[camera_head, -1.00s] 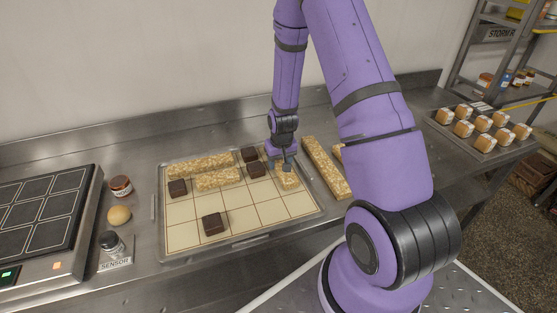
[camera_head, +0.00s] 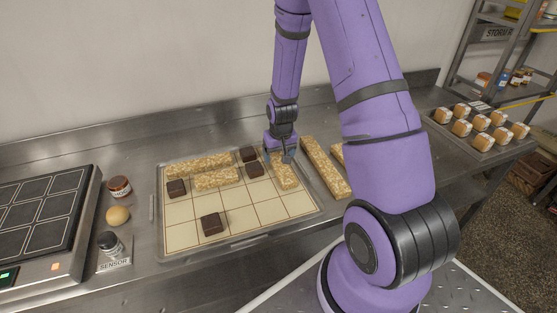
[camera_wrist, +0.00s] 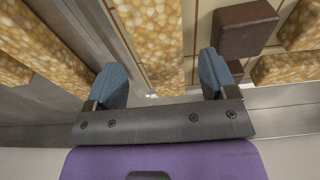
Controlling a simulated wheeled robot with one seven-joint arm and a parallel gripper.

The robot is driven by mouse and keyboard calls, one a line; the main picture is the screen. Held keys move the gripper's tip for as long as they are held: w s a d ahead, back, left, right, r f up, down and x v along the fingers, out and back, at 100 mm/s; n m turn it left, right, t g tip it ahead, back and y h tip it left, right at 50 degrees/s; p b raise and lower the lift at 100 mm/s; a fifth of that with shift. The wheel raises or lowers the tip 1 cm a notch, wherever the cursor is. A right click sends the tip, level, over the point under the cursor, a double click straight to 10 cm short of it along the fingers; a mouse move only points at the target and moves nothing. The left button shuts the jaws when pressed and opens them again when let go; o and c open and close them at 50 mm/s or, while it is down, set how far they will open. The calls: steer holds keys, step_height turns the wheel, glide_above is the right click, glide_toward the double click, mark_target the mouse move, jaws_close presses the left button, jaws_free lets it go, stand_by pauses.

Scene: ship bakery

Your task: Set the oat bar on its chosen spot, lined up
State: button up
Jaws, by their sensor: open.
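The oat bar (camera_head: 286,175) lies flat on the gridded tray (camera_head: 180,239), in its right part, its long side running from the back toward the front. In the wrist view the oat bar (camera_wrist: 152,38) shows between the two blue fingers. My gripper (camera_head: 281,153) is at the bar's back end, open, with a gap to the bar on each side in the wrist view (camera_wrist: 163,80). Its fingertips partly hide the bar's back end in the head view. Whether the bar is exactly square to the grid lines I cannot tell.
On the tray are two more oat bars (camera_head: 200,164) and several dark brown blocks (camera_head: 211,224). Another long oat bar (camera_head: 325,167) lies just right of the tray. The front cells are mostly bare.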

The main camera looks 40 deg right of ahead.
step_height(320, 180, up, 8)
steer(key=s, duration=0.1)
step_height(320, 180, up, 19)
steer(key=n+t, duration=0.1)
steer(key=t, duration=0.1)
glide_above(280, 164)
steer(key=s+a, duration=0.7)
steer(key=s+a+r+n, duration=0.1)
steer(key=s+a+r, duration=0.1)
steer(key=s+r, duration=0.3)
steer(key=s+a+r+n+t, duration=0.1)
steer(key=s+a+r, duration=0.2)
steer(key=s, duration=1)
step_height(280, 164, up, 4)
steer(key=shift+a+f, duration=0.2)
steer(key=shift+a, duration=0.05)
steer(key=shift+w, duration=0.1)
